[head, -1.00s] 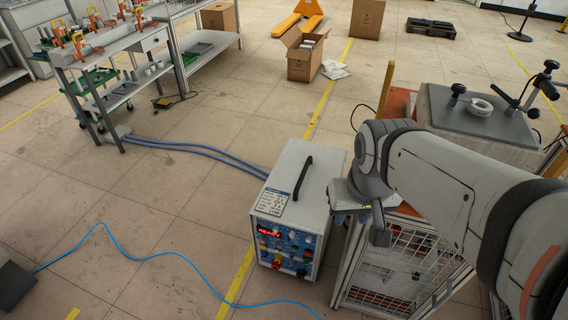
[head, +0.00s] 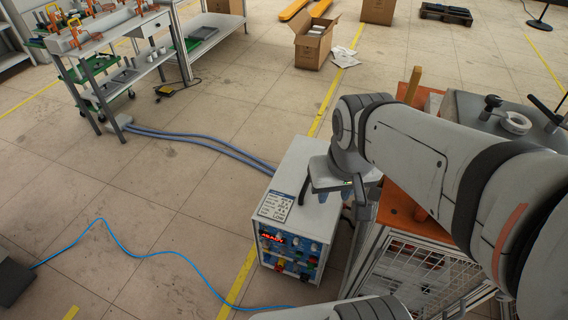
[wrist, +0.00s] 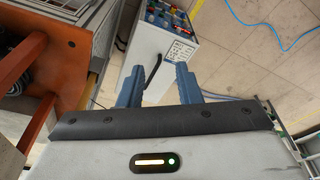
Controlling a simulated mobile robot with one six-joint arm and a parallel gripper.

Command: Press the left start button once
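The heater unit (head: 312,160) is a pale box on the floor with a blue front panel (head: 288,251). The panel has a red lit display (head: 271,238) and several coloured buttons and knobs; they are too small to tell which is the left start button. The wrist view shows the unit (wrist: 150,48) upside down, its panel (wrist: 167,14) at the top edge. My gripper (head: 331,194) points down over the right part of the unit's top, hiding part of its handle. Its two blue fingers (wrist: 158,84) stand apart with nothing between them. The panel is in front of and below the gripper.
An orange-topped bench (head: 398,207) with a wire-mesh cage (head: 405,268) stands close on the right. Blue-grey hoses (head: 200,144) run from the unit to a workbench at the back left. A blue cable (head: 135,256) lies on the floor. Floor left of the unit is mostly clear.

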